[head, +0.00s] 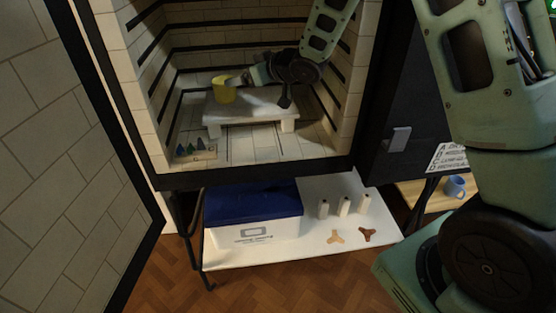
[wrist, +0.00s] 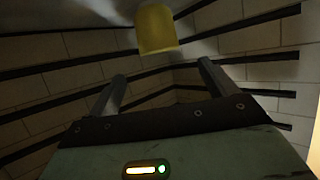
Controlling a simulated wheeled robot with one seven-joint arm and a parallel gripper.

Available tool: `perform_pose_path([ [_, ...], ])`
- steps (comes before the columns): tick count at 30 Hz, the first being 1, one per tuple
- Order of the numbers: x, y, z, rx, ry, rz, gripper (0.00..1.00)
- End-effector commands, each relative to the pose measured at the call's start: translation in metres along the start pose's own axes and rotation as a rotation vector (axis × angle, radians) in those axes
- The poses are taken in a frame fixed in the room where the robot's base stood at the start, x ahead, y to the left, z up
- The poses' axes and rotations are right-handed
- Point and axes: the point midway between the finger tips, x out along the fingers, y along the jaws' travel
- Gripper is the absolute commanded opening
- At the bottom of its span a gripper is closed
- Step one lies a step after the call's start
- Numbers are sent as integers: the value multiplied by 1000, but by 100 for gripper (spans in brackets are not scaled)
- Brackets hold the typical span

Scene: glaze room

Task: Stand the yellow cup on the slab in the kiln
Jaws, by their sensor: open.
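The yellow cup (head: 223,92) looks upright on the back left part of the pale slab (head: 262,110) inside the kiln (head: 188,60). It also shows in the wrist view (wrist: 157,30), beyond my fingertips and roughly centred between them. My gripper (head: 241,80) is inside the kiln, just right of the cup, low over the slab. In the wrist view its two fingers (wrist: 161,70) are spread apart with nothing between them. A gap shows between the fingertips and the cup there. The head view is too small to tell the exact gap.
Dark heating grooves line the kiln walls. Small cones (head: 192,147) stand at the kiln floor's front left. The open kiln door (head: 60,130) is at left. Below, a white shelf (head: 300,255) holds a blue-lidded box (head: 250,228), white posts and stilts. A blue mug (head: 455,187) stands at right.

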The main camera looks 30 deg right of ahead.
Motion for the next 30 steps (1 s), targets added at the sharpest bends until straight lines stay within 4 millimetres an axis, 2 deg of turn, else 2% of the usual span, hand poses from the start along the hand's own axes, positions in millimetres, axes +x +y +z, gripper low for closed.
perform_pose_path([
  [2, -4, -14, -3, 5, -28, 11, 85],
  [5, -17, -51, 0, 15, -121, 37, 85],
  [8, -49, -107, 15, 21, -285, 48, 85],
  [9, -66, -132, 25, 18, -366, 44, 85],
  [11, -99, -169, 44, 5, -491, 26, 85],
  [12, -123, -192, 57, -9, -578, 9, 85],
  [16, -205, -251, 101, -68, -837, -60, 85],
  [18, -244, -270, 120, -97, -947, -93, 85],
  [22, -293, -290, 142, -138, -1083, -138, 85],
  [25, -309, -295, 149, -152, -1129, -154, 85],
  [30, -312, -296, 151, -153, -1140, -157, 85],
])
